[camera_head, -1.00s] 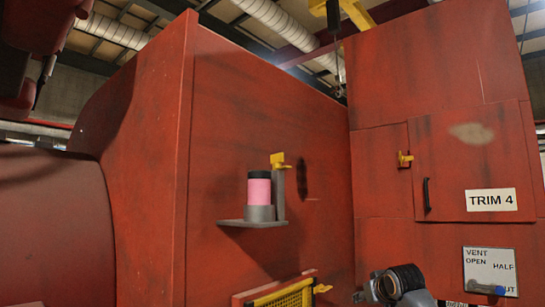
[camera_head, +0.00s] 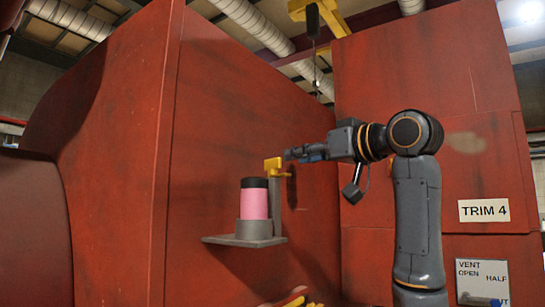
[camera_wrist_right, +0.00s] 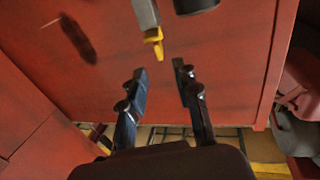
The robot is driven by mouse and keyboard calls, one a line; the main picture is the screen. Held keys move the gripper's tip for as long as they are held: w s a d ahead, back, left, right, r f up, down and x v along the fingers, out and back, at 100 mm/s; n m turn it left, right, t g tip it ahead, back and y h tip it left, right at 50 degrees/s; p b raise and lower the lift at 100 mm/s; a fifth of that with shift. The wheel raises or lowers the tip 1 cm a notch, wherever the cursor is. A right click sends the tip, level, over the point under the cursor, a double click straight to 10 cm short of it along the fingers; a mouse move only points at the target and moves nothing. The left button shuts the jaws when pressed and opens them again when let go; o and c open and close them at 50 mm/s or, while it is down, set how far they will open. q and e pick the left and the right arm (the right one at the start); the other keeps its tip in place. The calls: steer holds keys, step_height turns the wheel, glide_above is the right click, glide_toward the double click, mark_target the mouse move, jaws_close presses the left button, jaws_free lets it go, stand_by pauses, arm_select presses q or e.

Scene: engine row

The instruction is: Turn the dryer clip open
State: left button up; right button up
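The yellow dryer clip (camera_head: 273,167) sits on top of a grey post beside the dryer (camera_head: 254,203), a pink cylinder with a black top, upright in a grey cup. The clip also shows in the right wrist view (camera_wrist_right: 155,38), just beyond the fingers. My right gripper (camera_head: 289,154) is close to the clip, at its right and slightly above it in the head view. The right wrist view shows its two fingers (camera_wrist_right: 160,72) apart with nothing between them. I cannot tell the exact depth gap to the clip. My left gripper is not clearly seen.
A grey shelf (camera_head: 242,241) on the red wall carries the cup and post. A yellow piece shows at the bottom edge.

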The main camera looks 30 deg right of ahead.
mark_target(281, 160)
steer(key=w+p, duration=0.1)
steer(key=w, duration=0.2)
steer(key=w+a, duration=0.1)
steer(key=w, duration=0.2)
steer(key=w+p, duration=0.1)
steer(key=w, duration=0.1)
steer(key=shift+w+a+p, duration=0.15)
steer(key=shift+w+p, duration=0.15)
steer(key=shift+w, duration=0.1)
arm_select(q)
steer(key=r, duration=0.1)
steer(key=w+r, duration=0.1)
steer(key=r, duration=0.1)
steer(key=shift+w+d+r, duration=0.1)
steer(key=shift+w+r, duration=0.1)
steer(key=shift+w, duration=0.1)
arm_select(e)
steer(key=shift+w+f, duration=0.1)
steer(key=shift+w, duration=0.1)
arm_select(q)
steer(key=shift+s, duration=0.1)
steer(key=shift+s, duration=0.1)
arm_select(e)
jaws_close()
